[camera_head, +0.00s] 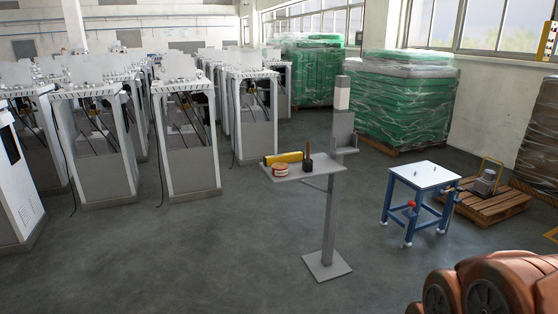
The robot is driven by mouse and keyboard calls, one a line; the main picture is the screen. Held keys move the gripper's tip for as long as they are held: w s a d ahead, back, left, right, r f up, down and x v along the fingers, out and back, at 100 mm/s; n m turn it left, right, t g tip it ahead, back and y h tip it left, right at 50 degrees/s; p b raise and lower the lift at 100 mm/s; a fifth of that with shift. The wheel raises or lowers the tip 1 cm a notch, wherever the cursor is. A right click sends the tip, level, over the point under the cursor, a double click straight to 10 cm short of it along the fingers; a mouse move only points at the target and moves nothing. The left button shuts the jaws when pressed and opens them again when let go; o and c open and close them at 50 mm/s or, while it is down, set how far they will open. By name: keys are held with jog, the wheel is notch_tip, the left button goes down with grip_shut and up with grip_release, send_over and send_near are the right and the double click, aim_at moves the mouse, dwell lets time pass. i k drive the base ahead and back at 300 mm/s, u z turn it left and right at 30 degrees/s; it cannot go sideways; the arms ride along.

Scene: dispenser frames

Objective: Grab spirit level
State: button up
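A yellow bar-shaped object (283,158), which looks like the spirit level, lies on the grey shelf (312,174) of a stand in the middle of the room. It lies along the back left part of the shelf. A small red and cream round item (280,169) sits just in front of it. A dark upright tool (308,160) stands to its right. Part of my orange arm shows at the lower right, well apart from the shelf. My gripper is not in view.
The stand's post (329,225) rises from a square floor plate (327,265). A blue-framed table (422,177) and a wooden pallet (490,205) are to the right. Rows of grey dispenser frames (184,155) fill the left. Wrapped green stacks (403,110) stand behind. The front floor is clear.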

aim_at(287, 158)
jog(key=u, duration=0.1)
jog(key=i, duration=2.2)
jog(key=u, duration=1.1)
jog(key=i, duration=0.8)
jog(key=u, duration=0.65)
